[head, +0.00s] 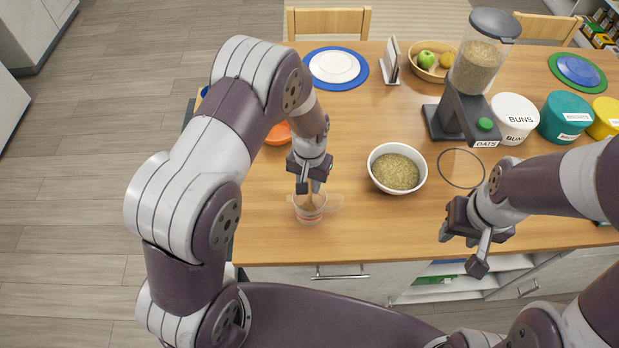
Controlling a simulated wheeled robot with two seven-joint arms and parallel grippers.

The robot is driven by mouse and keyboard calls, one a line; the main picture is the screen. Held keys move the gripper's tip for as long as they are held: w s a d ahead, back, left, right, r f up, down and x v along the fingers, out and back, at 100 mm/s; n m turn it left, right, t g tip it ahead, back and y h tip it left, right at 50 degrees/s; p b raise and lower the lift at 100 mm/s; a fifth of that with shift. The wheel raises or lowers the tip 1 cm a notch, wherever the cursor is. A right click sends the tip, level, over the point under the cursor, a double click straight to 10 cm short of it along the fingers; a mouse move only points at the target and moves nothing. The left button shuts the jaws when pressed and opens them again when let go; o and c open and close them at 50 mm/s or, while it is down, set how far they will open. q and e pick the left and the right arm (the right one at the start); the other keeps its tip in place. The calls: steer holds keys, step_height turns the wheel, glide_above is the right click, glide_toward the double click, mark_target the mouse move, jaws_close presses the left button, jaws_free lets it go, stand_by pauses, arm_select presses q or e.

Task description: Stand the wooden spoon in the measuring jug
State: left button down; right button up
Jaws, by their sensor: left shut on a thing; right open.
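The measuring jug (300,214) is a small clear vessel near the front edge of the wooden table, left of the white bowl. My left gripper (309,188) is directly above the jug, pointing down, shut on the wooden spoon (310,203). Only a short part of the spoon shows below the fingers, and it appears to be within the jug's outline. Whether it touches the jug's bottom cannot be seen. My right gripper (462,251) is open and empty at the table's front edge, well to the right of the jug.
A white bowl of grain (398,168) stands right of the jug. Behind it is an oats dispenser (470,95), with a white buns tub (514,117) and a teal tub (565,115) to its right. An orange item (278,134) is partly hidden behind my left arm.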

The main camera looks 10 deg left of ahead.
arm_select(q)
steer(key=shift+w+f, duration=0.2)
steer(key=shift+f, duration=0.1)
steer(key=shift+s, duration=0.1)
steer(key=shift+s+f+b, duration=0.1)
steer(key=shift+s+b, duration=0.15)
steer(key=shift+b, duration=0.05)
steer(key=c, duration=0.8)
jaws_free()
steer(key=shift+c, duration=0.2)
steer(key=shift+w, duration=0.2)
